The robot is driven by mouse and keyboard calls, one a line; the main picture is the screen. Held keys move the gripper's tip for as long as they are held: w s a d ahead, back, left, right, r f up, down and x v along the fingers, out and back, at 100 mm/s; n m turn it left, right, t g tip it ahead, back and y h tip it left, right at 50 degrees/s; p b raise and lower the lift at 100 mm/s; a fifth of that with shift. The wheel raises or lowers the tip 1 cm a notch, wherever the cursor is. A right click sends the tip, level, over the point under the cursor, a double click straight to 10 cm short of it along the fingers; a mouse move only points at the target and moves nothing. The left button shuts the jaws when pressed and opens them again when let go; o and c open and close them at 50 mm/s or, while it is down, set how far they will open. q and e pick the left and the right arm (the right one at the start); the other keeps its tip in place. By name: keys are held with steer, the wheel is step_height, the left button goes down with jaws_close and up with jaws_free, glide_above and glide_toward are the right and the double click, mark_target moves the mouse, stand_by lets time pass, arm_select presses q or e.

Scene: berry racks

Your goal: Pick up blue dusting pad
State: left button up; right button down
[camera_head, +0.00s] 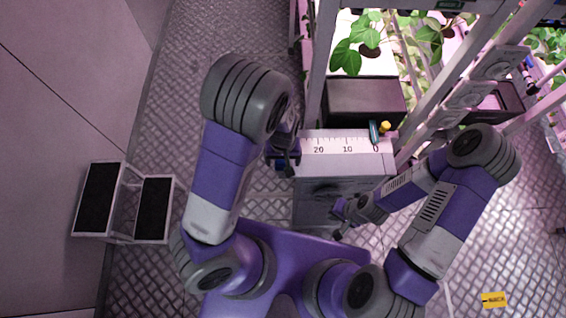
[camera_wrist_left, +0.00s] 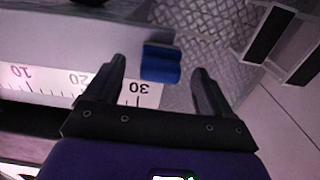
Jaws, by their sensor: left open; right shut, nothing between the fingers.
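The blue dusting pad (camera_wrist_left: 160,65) shows in the left wrist view at the edge of the grey cabinet, beside the end of the ruler strip. My left gripper (camera_wrist_left: 163,80) is open, with one finger on each side of the pad in that view; I cannot tell whether it touches. In the head view my left gripper (camera_head: 284,168) is over the cabinet's left edge and mostly hides the pad. My right gripper (camera_head: 338,222) is shut and empty, low in front of the cabinet's right part.
The grey cabinet (camera_head: 325,185) has a ruler strip (camera_head: 333,146) on top, with a teal tool (camera_head: 374,132) and a yellow item (camera_head: 385,127) at its right end. A dark tray (camera_head: 365,100) and plant racks stand behind. A step stool (camera_head: 103,200) is at the left.

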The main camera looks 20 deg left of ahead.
arm_select(q)
steer(key=shift+f, duration=1.4)
steer(key=shift+a, duration=0.1)
steer(key=c, duration=1.1)
steer(key=shift+r, duration=0.1)
